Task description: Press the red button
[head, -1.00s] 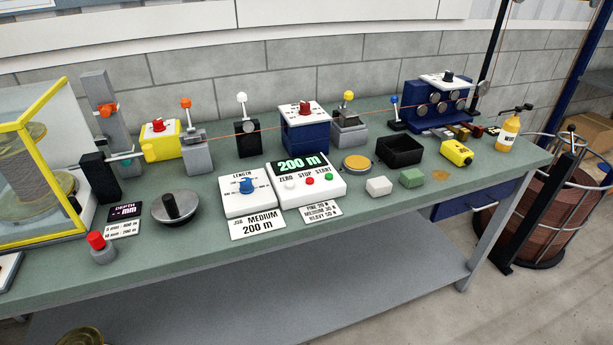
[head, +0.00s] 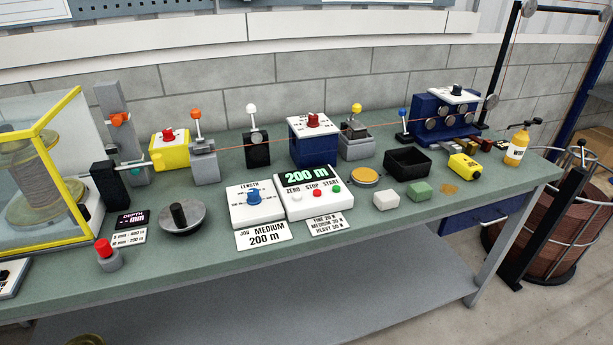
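A red button (head: 104,248) caps a small grey cylinder (head: 109,263) at the front left of the bench. Another small red button (head: 318,193) sits under the word STOP on a white counter box (head: 322,209), between a white button (head: 297,197) and a green button (head: 337,189). The box's display (head: 307,174) reads 200 m. Neither red button is covered. Neither of my grippers is in view.
The green bench (head: 170,285) has a clear front strip. Left are a yellow-framed clear guard (head: 45,240) and a grey disc with a black knob (head: 181,217). A blue length dial (head: 254,196) stands beside the counter. A thin orange line (head: 232,147) runs along the back.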

